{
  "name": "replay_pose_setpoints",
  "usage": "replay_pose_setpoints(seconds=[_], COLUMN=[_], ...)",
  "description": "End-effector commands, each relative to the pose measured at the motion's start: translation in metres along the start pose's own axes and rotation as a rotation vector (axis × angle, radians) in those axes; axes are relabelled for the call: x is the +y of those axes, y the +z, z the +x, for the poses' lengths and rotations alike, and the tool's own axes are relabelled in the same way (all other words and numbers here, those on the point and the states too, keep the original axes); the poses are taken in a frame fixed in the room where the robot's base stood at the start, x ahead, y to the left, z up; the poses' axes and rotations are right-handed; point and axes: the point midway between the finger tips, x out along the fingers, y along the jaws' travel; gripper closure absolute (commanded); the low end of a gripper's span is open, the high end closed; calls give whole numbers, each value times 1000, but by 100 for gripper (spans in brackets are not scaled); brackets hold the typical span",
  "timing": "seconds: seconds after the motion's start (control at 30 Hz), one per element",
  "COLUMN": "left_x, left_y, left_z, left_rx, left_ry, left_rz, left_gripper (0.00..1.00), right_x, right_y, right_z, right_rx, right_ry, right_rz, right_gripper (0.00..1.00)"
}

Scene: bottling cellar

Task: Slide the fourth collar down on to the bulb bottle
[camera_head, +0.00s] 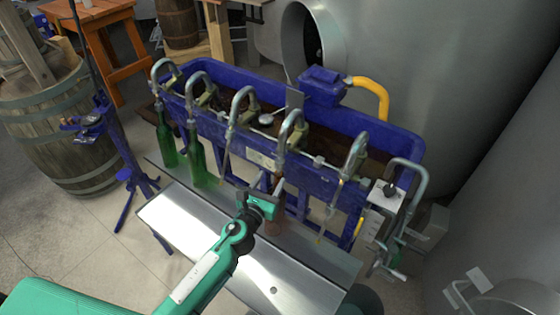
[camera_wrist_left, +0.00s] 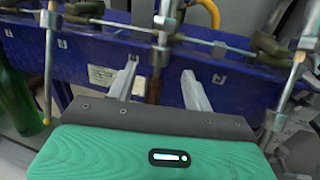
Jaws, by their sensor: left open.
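The fourth spout (camera_head: 291,122) of the filler curves over the front of the blue trough. Its grey metal collar (camera_head: 281,158) sits high on the tube, and a collar also shows in the left wrist view (camera_wrist_left: 160,55). My left gripper (camera_head: 275,192) is open in front of this spout, below the collar. In the left wrist view its two fingers (camera_wrist_left: 160,72) stand apart, one on each side of the tube line. A brownish bottle (camera_head: 274,226), likely the bulb bottle, stands below, mostly hidden by the gripper. Contact cannot be told. My right gripper is not in view.
Two green bottles (camera_head: 198,160) stand under the left spouts on the metal shelf (camera_head: 185,222). Neighbouring spouts (camera_head: 243,105) hang close on both sides. The blue trough (camera_head: 235,80) lies behind, a white box (camera_head: 377,222) at right. A wooden barrel (camera_head: 65,125) stands left.

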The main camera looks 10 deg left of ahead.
Motion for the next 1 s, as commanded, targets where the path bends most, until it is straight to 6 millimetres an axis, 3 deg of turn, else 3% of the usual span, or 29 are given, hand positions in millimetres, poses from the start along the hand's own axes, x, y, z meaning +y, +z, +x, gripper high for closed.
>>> replay_pose_setpoints(seconds=[0.2, 0.4, 0.87, 1.0], left_x=[0, 0, 0, 0], left_y=[1, 0, -1, -1], left_z=[46, 73, 83, 83], left_rx=[-1, 1, 1, 1], left_ry=[1, 1, 0, 0], left_rz=[-3, -2, -2, -2], left_gripper=[49, 49, 49, 76], right_x=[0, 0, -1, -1], right_y=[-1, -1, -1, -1], right_z=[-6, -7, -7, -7], right_rx=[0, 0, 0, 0], right_ry=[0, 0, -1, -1], right_rz=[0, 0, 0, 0], right_gripper=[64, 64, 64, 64])
